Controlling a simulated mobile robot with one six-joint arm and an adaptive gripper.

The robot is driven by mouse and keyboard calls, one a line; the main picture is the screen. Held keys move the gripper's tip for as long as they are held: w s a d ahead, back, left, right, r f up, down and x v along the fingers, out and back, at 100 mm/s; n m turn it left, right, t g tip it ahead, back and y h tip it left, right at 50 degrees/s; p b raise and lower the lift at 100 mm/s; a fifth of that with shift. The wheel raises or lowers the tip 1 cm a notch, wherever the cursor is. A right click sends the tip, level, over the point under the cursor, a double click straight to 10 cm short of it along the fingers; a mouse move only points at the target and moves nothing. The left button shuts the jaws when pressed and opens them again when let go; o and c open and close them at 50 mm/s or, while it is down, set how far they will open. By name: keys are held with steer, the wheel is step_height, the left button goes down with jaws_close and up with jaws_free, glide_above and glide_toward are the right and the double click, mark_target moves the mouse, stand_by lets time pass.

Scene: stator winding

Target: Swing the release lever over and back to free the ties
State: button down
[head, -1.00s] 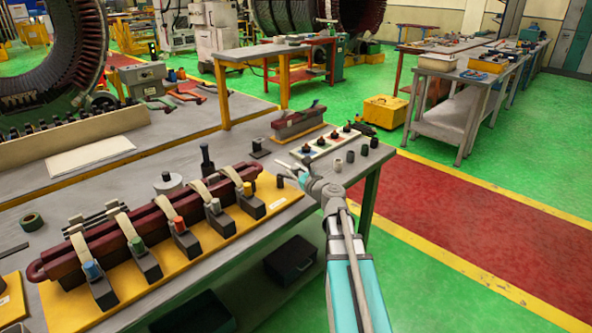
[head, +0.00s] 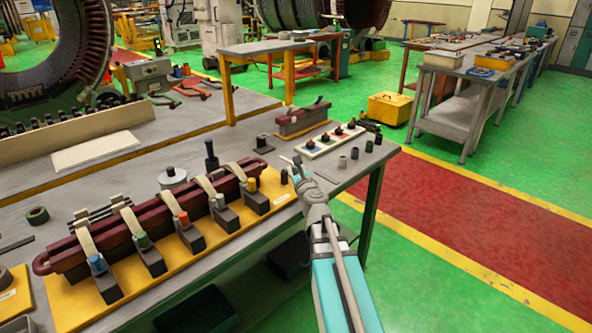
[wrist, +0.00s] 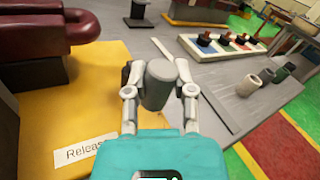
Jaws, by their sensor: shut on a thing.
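The release lever's grey knob (wrist: 158,85) stands between the fingers of my gripper (wrist: 158,92) in the wrist view, and the gripper is shut on it. In the head view my gripper (head: 292,166) is at the right end of the yellow base plate (head: 150,278). The lever's shaft is hidden below the knob. A label reading "Releas…" (wrist: 85,151) is on the plate, left of my gripper. The ties (head: 133,219) are beige straps over the dark red coil (head: 150,225). Each runs down to a dark block, and several blocks have coloured tops.
A tray with several coloured knobs (head: 335,140) and small grey cylinders (head: 354,153) lie on the bench to the right. A smaller dark red piece on a stand (head: 302,120) is behind. A dark upright post (head: 211,155) stands behind the coil.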

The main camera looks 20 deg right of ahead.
steer(key=shift+c, duration=2.2)
jaws_free()
steer(key=shift+a, duration=0.1)
steer(key=shift+w+d+n+y, duration=0.1)
steer(key=shift+d+n+y, duration=0.15)
steer(key=shift+n+y, duration=0.2)
